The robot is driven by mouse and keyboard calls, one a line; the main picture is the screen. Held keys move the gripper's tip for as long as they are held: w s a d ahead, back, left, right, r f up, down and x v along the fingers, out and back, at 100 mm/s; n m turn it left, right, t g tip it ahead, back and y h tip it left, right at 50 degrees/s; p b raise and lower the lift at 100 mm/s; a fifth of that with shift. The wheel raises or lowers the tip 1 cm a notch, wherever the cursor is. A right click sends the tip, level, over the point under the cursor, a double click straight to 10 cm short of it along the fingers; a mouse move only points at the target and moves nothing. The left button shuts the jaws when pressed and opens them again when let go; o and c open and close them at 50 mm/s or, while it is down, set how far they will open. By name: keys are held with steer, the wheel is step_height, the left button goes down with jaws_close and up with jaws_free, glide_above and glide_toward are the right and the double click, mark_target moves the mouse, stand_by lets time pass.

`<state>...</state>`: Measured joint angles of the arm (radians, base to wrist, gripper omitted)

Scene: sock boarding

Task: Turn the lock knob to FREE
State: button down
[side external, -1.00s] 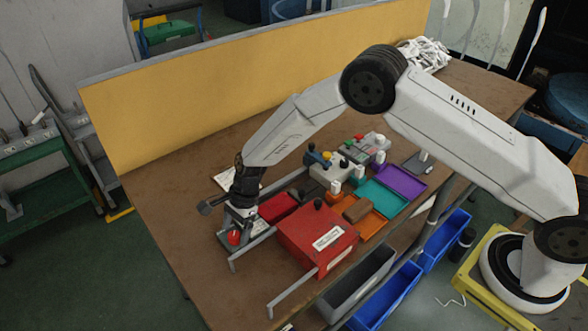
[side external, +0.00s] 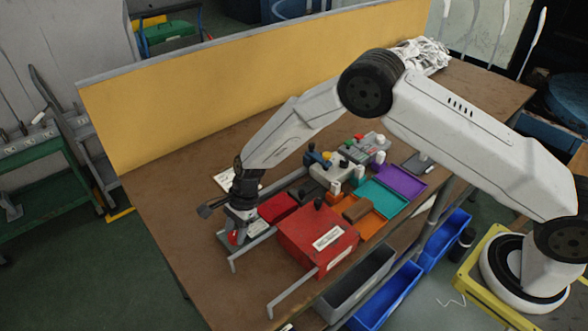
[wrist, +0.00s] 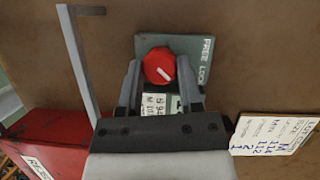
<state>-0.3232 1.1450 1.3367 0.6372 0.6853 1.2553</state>
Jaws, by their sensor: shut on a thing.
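The red lock knob (wrist: 152,60) sits on a grey-green plate (wrist: 185,45) in the wrist view. A short white mark on its face slants from upper left to lower right; I cannot tell which end is the pointer. FREE and LOCK are printed along the plate's right side, FREE above LOCK. My gripper (wrist: 160,72) is shut on the knob, one finger on each side. In the side view my gripper (side external: 236,232) reaches down over the plate at the table's left, and the knob is mostly hidden behind its fingers.
A red box (side external: 300,235) with a black knob stands right of my gripper, with grey bars near it. Teal (side external: 382,197) and purple (side external: 402,181) trays lie farther right. A white printed card (wrist: 275,135) lies beside the plate.

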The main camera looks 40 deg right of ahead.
steer(key=shift+n, duration=0.3)
steer(key=n+g, duration=0.1)
steer(key=n, duration=0.2)
steer(key=shift+w+h, duration=0.1)
steer(key=shift+h, duration=0.3)
steer(key=shift+a+n+g, duration=0.1)
steer(key=shift+n+g, duration=0.7)
steer(key=shift+n, duration=1)
steer(key=shift+c, duration=1.3)
jaws_free()
steer(key=shift+h, duration=0.3)
steer(key=shift+m, duration=0.3)
